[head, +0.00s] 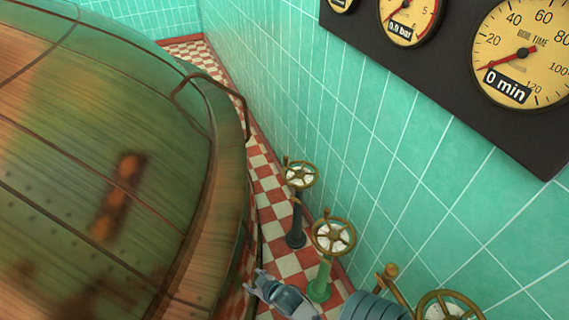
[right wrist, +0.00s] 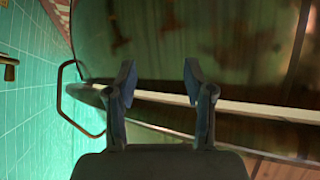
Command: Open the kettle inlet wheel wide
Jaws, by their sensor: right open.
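Three brass handwheels stand by the tiled wall in the head view; no label shows which is the kettle inlet wheel. The far wheel (head: 300,174) is on a dark post, and the middle wheel (head: 333,237) is on a green post. The near wheel (head: 447,305) is cut off by the bottom edge. My right gripper (head: 254,281) is low in the head view, left of the green post and apart from the wheels. In the right wrist view its two fingers (right wrist: 156,75) are spread and empty, with the kettle behind them. My left gripper is not in view.
The big copper kettle (head: 110,150) fills the left side, with a bent handle (head: 212,82) at its rim. A dark gauge panel (head: 450,85) hangs on the green tiled wall; dials read 0.0 bar and 0 min. A narrow strip of checkered floor (head: 268,185) lies between kettle and wall.

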